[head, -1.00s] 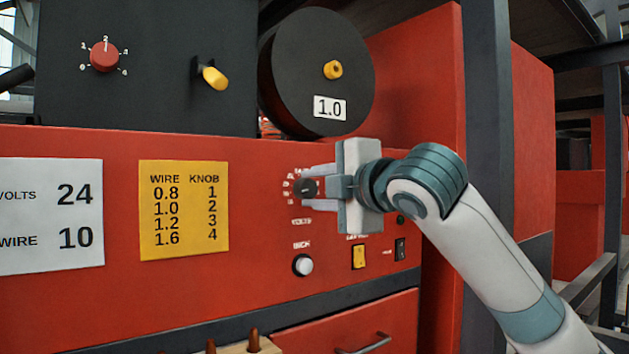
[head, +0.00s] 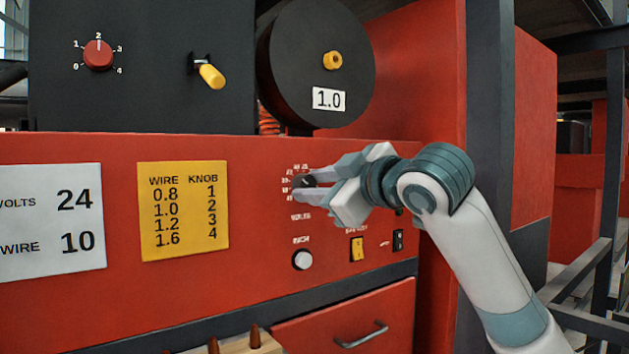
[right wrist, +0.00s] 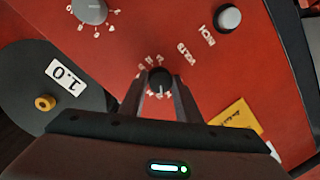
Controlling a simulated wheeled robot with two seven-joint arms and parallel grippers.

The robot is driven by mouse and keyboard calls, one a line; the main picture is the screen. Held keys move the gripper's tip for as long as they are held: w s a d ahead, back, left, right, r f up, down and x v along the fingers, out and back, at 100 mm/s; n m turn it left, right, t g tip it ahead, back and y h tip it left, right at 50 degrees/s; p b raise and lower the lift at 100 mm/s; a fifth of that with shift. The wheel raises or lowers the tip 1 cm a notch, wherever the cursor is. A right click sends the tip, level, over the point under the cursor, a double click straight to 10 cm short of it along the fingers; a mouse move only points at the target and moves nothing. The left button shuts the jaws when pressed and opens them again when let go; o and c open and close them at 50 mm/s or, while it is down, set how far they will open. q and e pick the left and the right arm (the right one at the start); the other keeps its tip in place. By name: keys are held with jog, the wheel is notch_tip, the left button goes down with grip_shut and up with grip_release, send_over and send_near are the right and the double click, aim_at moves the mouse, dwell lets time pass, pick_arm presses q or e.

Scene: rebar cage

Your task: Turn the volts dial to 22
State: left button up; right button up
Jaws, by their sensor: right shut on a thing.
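The volts dial (head: 308,181) is a small black knob on the red panel, with white numbers around it and a VOLTS label below. My right gripper (head: 304,185) is shut on it, one finger above and one below, tilted in the head view. In the right wrist view the dial (right wrist: 159,81) sits between the two fingertips (right wrist: 159,88) with a light pointer mark on its face. The numbers are too small to read, so I cannot tell its setting. My left gripper is not in view.
A white card (head: 50,222) reads VOLTS 24, WIRE 10. A yellow wire chart (head: 183,210) is beside it. A white INCH button (head: 302,260) and a yellow switch (head: 357,248) lie below the dial. Another grey dial (right wrist: 90,10) is nearby. A 1.0 spool (head: 300,65) is above.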

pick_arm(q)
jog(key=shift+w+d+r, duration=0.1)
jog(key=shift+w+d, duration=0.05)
pick_arm(e)
jog(key=shift+f+m, duration=0.1)
jog(key=shift+m, duration=0.4)
jog(key=o, duration=1.1)
jog(key=shift+c, duration=0.2)
jog(key=shift+s+d, duration=0.35)
jog(key=shift+s, duration=0.05)
pick_arm(q)
jog(key=b, duration=0.1)
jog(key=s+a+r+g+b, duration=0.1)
jog(key=b, duration=0.1)
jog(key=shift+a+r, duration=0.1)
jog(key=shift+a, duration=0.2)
pick_arm(e)
jog(key=v, duration=1.6)
jog(key=shift+d, duration=0.25)
